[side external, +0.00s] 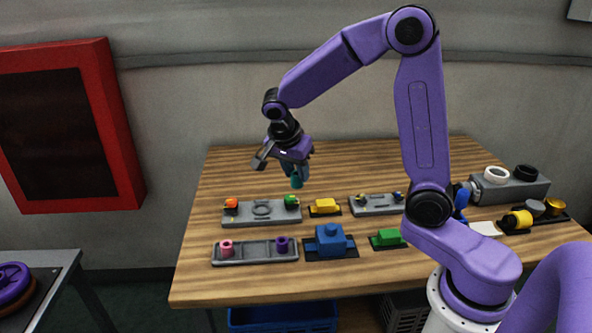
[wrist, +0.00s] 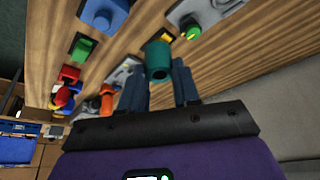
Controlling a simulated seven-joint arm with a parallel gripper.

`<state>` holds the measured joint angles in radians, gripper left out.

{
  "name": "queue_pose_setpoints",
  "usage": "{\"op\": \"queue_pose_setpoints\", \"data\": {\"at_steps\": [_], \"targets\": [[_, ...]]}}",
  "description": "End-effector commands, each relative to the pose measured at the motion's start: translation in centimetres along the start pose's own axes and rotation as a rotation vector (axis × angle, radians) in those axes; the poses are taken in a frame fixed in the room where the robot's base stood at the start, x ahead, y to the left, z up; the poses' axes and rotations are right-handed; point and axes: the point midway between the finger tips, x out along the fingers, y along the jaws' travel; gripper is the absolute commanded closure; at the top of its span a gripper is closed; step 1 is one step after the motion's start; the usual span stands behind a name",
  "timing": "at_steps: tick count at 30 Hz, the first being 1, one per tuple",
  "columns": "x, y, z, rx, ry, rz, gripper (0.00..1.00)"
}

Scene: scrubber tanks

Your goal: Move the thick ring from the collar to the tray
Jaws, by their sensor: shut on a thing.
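My gripper (side external: 294,170) is shut on a teal cylindrical piece (side external: 297,182) and holds it above the table, behind the grey plate with the round recess. A white ring (side external: 497,174) and a black ring (side external: 525,171) sit on a grey block at the right. I cannot tell which part is the collar.
The grey plate (side external: 261,212) carries orange and green knobs. A blue block (side external: 331,241), a yellow block (side external: 325,206), a green block (side external: 389,237) and another grey plate (side external: 377,205) stand nearby. Yellow and dark cylinders (side external: 520,219) lie at the right. The table's back left is clear.

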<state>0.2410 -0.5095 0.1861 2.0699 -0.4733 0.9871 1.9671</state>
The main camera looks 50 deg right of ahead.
Motion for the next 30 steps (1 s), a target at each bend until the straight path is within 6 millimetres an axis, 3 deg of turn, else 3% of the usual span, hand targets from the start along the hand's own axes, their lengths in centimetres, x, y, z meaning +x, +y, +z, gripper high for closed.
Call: {"op": "queue_pose_setpoints", "data": {"at_steps": [30], "targets": [[-3.6, -0.1, -1.5, 0.001, 0.001, -0.001, 1.00]]}}
